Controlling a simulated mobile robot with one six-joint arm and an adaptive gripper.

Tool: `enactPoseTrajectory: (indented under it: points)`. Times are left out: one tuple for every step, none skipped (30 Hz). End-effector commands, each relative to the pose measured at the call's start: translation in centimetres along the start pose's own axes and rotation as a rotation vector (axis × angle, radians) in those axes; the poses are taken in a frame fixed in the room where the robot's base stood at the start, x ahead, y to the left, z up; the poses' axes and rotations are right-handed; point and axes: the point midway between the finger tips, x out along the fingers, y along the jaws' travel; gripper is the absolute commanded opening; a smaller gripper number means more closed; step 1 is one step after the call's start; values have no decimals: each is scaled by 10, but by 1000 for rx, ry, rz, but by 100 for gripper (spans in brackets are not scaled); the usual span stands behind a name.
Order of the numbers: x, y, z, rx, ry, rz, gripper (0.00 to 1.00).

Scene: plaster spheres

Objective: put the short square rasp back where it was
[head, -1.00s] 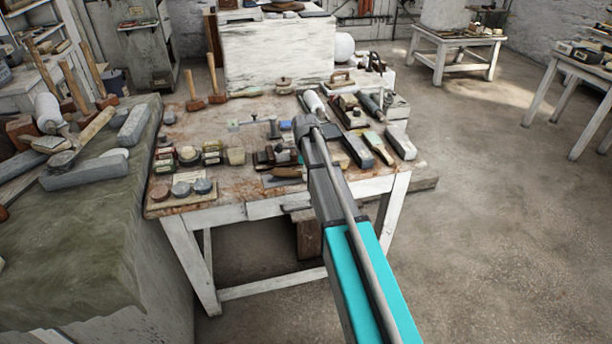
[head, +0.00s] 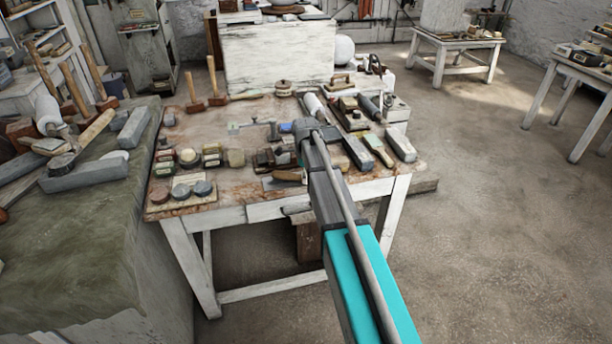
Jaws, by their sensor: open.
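My arm reaches from the lower right to the work table (head: 228,211), and its end is over the middle of the tabletop. My gripper (head: 284,129) is small in the head view and points away to the left, among the tools there. Its jaws are open, and I see nothing held between them. I cannot pick out the short square rasp with certainty. It may be hidden behind my arm or be one of the small tools close to my gripper.
Two mallets (head: 217,98) stand at the table's back left. Small tins and jars (head: 189,158) crowd the left side, with round pots (head: 203,188) on a board in front. Grey blocks (head: 400,147) lie at the right. A bench with stone blocks (head: 85,174) adjoins on the left.

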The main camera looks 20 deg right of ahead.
Motion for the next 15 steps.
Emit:
enactPoseTrajectory:
  points:
    - [-1, 0, 0, 0, 0, 0, 68]
    - [-1, 0, 0, 0, 0, 0, 68]
    - [-2, 0, 0, 0, 0, 0, 68]
    - [-3, 0, 0, 0, 0, 0, 68]
    - [-4, 0, 0, 0, 0, 0, 68]
    - [-5, 0, 0, 0, 0, 0, 68]
    - [-7, 0, 0, 0, 0, 0, 68]
    - [-8, 0, 0, 0, 0, 0, 68]
    - [-11, 0, 0, 0, 0, 0, 68]
    - [-12, 0, 0, 0, 0, 0, 68]
    - [-14, 0, 0, 0, 0, 0, 68]
    - [-17, 0, 0, 0, 0, 0, 68]
    - [-20, 0, 0, 0, 0, 0, 68]
    - [-22, 0, 0, 0, 0, 0, 68]
    - [-25, 0, 0, 0, 0, 0, 68]
